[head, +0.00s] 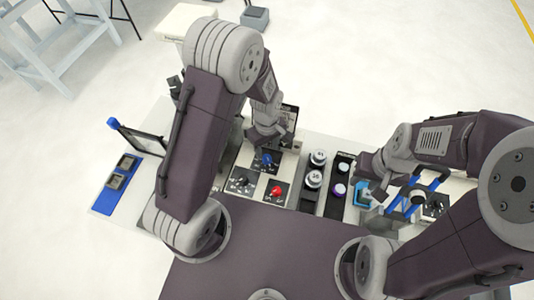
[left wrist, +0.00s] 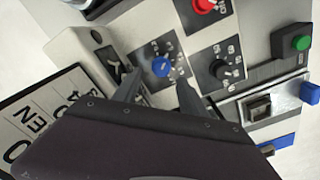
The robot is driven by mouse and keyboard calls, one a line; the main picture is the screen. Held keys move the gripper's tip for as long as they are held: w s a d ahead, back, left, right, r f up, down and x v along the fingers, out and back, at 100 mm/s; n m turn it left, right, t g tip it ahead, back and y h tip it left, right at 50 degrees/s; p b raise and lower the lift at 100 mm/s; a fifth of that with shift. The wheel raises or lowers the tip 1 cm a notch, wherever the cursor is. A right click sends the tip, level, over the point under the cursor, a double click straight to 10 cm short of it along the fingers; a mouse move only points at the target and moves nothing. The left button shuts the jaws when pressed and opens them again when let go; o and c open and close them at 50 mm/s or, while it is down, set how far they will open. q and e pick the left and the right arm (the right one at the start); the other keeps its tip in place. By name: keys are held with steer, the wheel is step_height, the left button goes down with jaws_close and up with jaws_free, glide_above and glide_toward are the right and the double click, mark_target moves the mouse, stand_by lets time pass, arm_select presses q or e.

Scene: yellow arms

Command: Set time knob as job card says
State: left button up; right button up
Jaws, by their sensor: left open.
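A panel carries a blue knob (head: 266,160), a red knob (head: 277,190) and a black knob (head: 241,181), each on a dark dial plate. The left wrist view shows the blue knob (left wrist: 161,67), the red knob (left wrist: 204,5) and the black knob (left wrist: 221,70). I cannot read which one is for time. My left gripper (left wrist: 158,92) is open, its fingers either side of and short of the blue knob, with nothing between them. A card with large black letters (left wrist: 45,118) shows partly, turned and cut off. My right gripper (head: 366,172) is at the right of the bench; its jaws are unclear.
Round-topped containers (head: 315,178) stand in a dark rack right of the knobs. A blue-handled fixture (head: 418,196) lies by my right arm.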

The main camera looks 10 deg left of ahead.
mark_target(267, 157)
arm_select(q)
steer(key=shift+r, duration=2.15)
